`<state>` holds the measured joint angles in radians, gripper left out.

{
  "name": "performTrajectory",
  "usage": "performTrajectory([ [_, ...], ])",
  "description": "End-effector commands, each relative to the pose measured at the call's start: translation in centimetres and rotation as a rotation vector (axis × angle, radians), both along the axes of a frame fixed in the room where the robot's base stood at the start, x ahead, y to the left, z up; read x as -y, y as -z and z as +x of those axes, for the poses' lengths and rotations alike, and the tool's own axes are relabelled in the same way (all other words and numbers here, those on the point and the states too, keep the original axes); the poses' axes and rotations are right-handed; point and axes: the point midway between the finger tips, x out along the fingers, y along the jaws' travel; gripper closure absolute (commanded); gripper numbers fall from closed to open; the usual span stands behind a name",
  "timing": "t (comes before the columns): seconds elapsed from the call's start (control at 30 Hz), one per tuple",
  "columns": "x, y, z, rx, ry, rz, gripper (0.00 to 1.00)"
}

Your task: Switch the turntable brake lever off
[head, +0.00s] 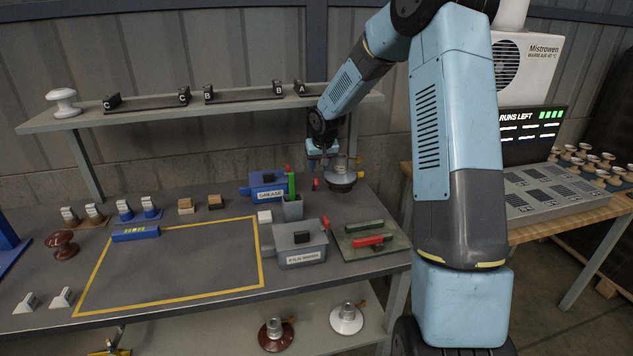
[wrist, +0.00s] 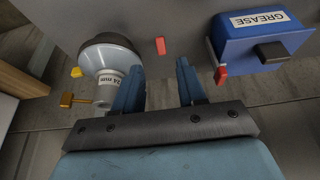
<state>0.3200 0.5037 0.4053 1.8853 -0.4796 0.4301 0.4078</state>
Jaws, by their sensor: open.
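My gripper (wrist: 160,66) is open and empty in the wrist view, its two blue fingers apart. A small red lever-like piece (wrist: 160,46) shows just beyond the gap between the fingertips, apart from them; I take it for the brake lever. A red piece (head: 315,183) also shows in the head view, below my gripper (head: 322,152). Beside it is a round grey metal piece (head: 341,170) on a dark round base, probably the turntable. In the wrist view the metal piece (wrist: 108,62), marked 24 mm, is left of the fingers. The lever's setting cannot be told.
A blue GREASE box (wrist: 262,40) with a red tab (wrist: 221,72) is close right of the fingers. The yellow-outlined area (head: 262,262) is mostly clear.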

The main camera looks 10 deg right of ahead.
Motion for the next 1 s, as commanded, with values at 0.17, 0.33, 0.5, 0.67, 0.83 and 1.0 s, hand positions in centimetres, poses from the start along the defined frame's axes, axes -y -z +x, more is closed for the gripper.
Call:
performTrajectory([
  [0.17,-0.3,3.0,1.1,-0.003,-0.003,0.001,0.6],
  [0.33,-0.4,5.3,2.1,-0.002,-0.005,0.0,0.6],
  [0.5,-0.4,6.9,2.8,-0.002,-0.004,0.0,0.6],
  [0.67,-0.4,7.5,3.1,0.0,-0.004,0.0,0.6],
  [0.83,-0.4,7.6,3.1,0.0,-0.004,0.0,0.6],
  [1.0,-0.4,7.6,3.1,0.0,-0.005,0.0,0.65],
])
